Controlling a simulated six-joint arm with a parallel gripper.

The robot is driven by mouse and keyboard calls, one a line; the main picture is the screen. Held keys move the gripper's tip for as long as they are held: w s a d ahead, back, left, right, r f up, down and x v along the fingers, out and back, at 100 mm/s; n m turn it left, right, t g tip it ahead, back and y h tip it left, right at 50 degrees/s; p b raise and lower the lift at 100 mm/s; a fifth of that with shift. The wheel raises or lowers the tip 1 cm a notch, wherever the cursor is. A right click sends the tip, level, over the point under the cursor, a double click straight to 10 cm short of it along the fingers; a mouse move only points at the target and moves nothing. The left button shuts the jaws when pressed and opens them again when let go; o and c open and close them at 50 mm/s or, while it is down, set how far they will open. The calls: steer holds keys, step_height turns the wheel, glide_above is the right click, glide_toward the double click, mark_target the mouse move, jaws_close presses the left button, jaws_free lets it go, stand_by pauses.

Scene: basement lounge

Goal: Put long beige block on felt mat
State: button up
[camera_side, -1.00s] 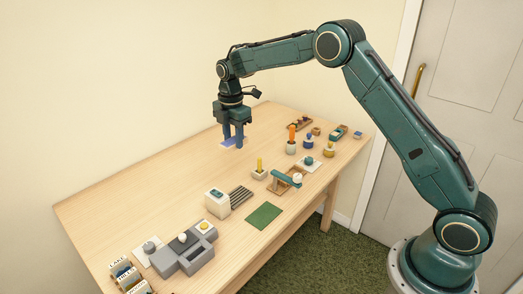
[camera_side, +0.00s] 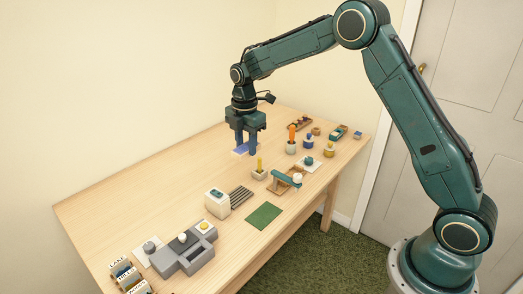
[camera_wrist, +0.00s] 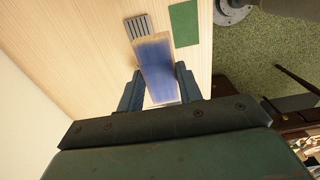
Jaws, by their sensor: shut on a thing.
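My gripper (camera_side: 242,150) is over the far middle part of the table, pointing down. Its two fingers are shut on a long block (camera_wrist: 155,70), which shows a beige far end and blue over most of its length. In the side view only a small bluish part of the block shows by the fingertips. I cannot tell its exact height above the table. The green felt mat (camera_side: 264,216) lies flat and bare near the table's front edge. It also shows in the wrist view (camera_wrist: 184,24), beyond the block and to the right.
A ribbed dark rack (camera_side: 241,197) and a white box (camera_side: 217,203) stand beside the mat. A yellow peg in a holder (camera_side: 260,169) and a teal-armed wooden device (camera_side: 285,181) stand between gripper and mat. A grey console (camera_side: 184,252) is at the near left. The table's left side is clear.

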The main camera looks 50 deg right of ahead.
glide_above(264, 215)
steer(key=shift+f, duration=0.2)
steer(key=shift+f, duration=0.15)
step_height(264, 215, down, 20)
steer(key=shift+r, duration=0.15)
stand_by(1.1)
steer(key=o, duration=1)
steer(key=shift+o, duration=0.2)
step_height(264, 215, up, 12)
stand_by(0.3)
